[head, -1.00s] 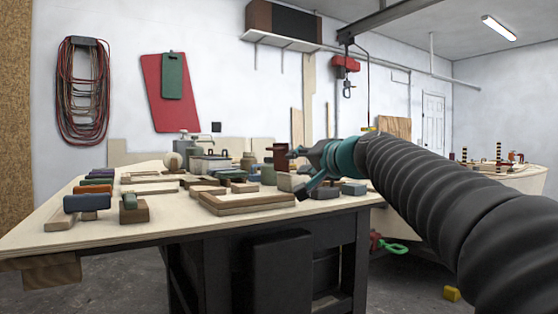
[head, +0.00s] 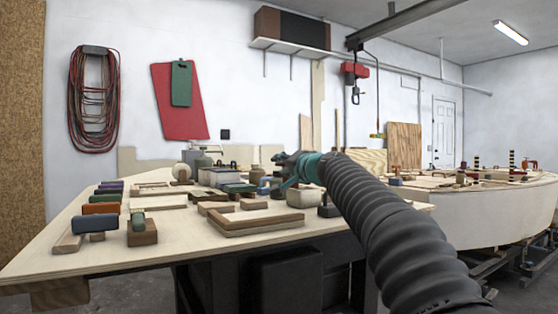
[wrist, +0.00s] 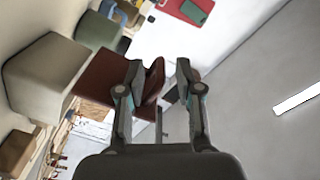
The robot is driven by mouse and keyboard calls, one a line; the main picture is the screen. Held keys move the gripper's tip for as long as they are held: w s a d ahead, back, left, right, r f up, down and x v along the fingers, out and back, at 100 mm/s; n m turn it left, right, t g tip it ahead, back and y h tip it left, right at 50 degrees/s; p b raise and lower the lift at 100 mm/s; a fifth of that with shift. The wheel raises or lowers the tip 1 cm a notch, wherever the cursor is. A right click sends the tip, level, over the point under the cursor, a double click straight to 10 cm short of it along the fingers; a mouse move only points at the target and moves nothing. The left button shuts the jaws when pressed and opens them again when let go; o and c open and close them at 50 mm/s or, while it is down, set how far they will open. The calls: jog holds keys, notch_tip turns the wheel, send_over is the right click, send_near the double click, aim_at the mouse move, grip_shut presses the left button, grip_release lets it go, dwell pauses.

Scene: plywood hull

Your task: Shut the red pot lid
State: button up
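The red pot (wrist: 98,79) shows dark red in the wrist view, left of my fingers, in a picture turned on its side. A dark red flap that looks like its lid (wrist: 153,80) stands out from the pot, partly behind the left finger, within the gap between my fingers. I cannot tell whether a finger touches it. My gripper (wrist: 160,82) is open, its fingers apart. In the head view my gripper (head: 283,163) is over the far right part of the bench, and I cannot make out the pot there.
The bench (head: 80,250) holds several blocks and wooden frames (head: 255,222) left of and in front of my arm. In the wrist view a grey-beige block (wrist: 42,75) stands close to the pot. A plywood hull (head: 510,210) is at the right.

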jog(key=shift+x, duration=1.05)
grip_shut()
jog(key=shift+r, duration=0.1)
jog(key=shift+r+p, duration=0.15)
jog(key=shift+p, duration=0.2)
